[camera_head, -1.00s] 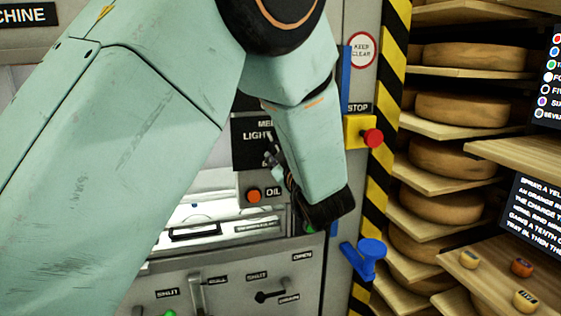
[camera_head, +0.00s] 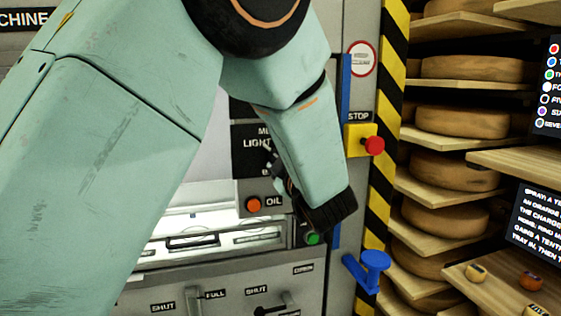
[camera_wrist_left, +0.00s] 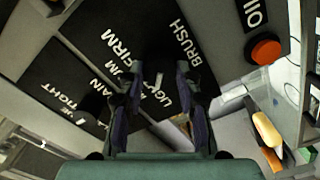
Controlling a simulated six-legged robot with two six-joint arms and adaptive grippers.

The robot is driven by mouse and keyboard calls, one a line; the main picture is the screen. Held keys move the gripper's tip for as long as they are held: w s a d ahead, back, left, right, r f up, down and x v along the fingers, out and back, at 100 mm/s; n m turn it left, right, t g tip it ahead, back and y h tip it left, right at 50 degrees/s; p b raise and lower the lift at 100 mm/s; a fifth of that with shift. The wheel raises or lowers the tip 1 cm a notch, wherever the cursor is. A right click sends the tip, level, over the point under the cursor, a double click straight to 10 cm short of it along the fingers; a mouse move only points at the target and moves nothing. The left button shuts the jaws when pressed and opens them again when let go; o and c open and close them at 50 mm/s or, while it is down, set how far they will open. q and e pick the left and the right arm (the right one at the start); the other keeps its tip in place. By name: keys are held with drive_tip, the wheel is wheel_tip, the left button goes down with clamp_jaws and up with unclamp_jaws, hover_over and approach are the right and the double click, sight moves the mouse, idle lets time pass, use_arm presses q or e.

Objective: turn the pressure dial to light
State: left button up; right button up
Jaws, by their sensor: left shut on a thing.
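The black pressure dial plate (camera_head: 250,148) is on the machine front, with its "LIGHT" label partly visible behind my left arm. My left gripper (camera_head: 273,168) is at the plate's right side, mostly hidden by my own wrist. In the left wrist view, my left gripper (camera_wrist_left: 161,88) is shut on the dial's dark knob (camera_wrist_left: 158,80), one finger on each side. A small pale mark shows on the knob. The labels around it appear turned, and part of "LIGHT" is hidden by a finger. I cannot tell the exact setting. My right gripper is not in view.
An orange oil button (camera_head: 253,204) is below the plate, with a green button (camera_head: 312,239) lower right. A red stop button (camera_head: 374,145) on a yellow box and a blue handle (camera_head: 368,265) are farther right. Cheese shelves (camera_head: 460,130) stand beyond the striped post.

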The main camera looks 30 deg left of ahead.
use_arm(q)
drive_tip(key=shift+r, duration=0.1)
drive_tip(key=o, duration=1.1)
drive_tip(key=shift+w+f, duration=0.2)
drive_tip(key=shift+w, duration=0.1)
drive_tip(key=shift+o, duration=0.2)
drive_tip(key=shift+s, duration=0.15)
drive_tip(key=shift+s+r, duration=0.1)
drive_tip(key=shift+s, duration=0.05)
